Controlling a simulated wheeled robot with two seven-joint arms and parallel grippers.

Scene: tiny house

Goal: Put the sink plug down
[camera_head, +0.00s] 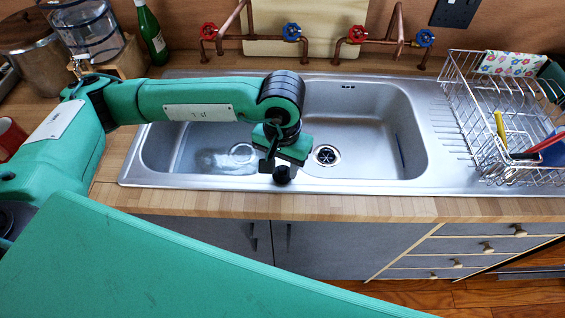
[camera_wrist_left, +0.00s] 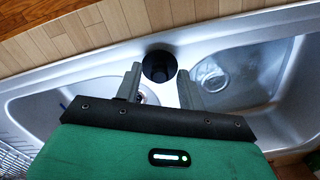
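The sink plug (camera_head: 282,175) is small and black. It is on the sink's metal divider near the front rim, between the two basins. In the left wrist view the plug (camera_wrist_left: 158,64) shows between and just beyond my left fingertips. My left gripper (camera_head: 275,163) is low over the divider, pointing down. In the wrist view its two fingers (camera_wrist_left: 158,84) stand apart, with a narrow gap showing on each side of the plug. Whether the plug's underside touches the metal is hidden. My right gripper is in neither view.
The left basin (camera_head: 185,155) seems to hold some water. The right basin (camera_head: 370,140) is empty, with its drain (camera_head: 326,155) visible. A wire dish rack (camera_head: 470,100) stands at right. Copper taps (camera_head: 350,45) are behind the sink. A green bottle (camera_head: 150,35) stands back left.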

